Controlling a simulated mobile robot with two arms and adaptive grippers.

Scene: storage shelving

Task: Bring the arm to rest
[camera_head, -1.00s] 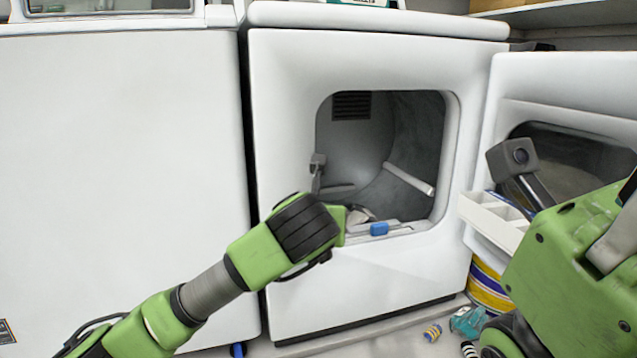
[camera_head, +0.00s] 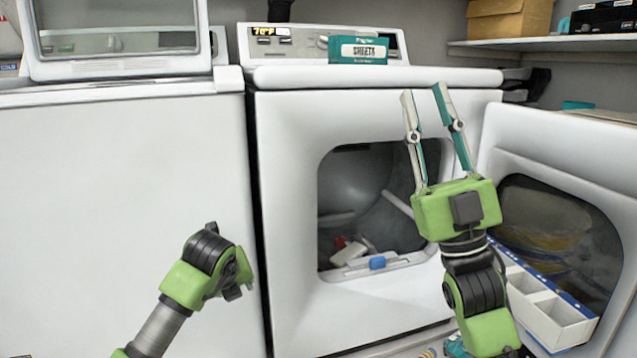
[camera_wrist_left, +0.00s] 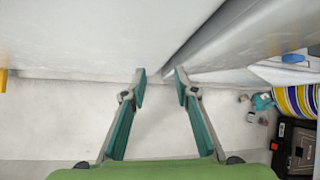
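My right gripper (camera_head: 424,93) points upward in the head view, in front of the open white dryer (camera_head: 290,200). Its two fingers are spread apart with nothing between them. My left arm comes in from the lower left and ends in front of the gap between the washer and the dryer; its fingers are hidden in the head view. In the left wrist view the left gripper (camera_wrist_left: 160,74) shows two separated fingers with nothing between them, above the pale floor (camera_wrist_left: 70,115).
The dryer door (camera_head: 540,150) stands open at the right, with a white divided tray (camera_head: 560,318) by it. The washer (camera_head: 120,210) fills the left. A blue item (camera_head: 377,262) lies at the dryer opening's lower edge. A striped tub (camera_wrist_left: 297,103) stands on the floor.

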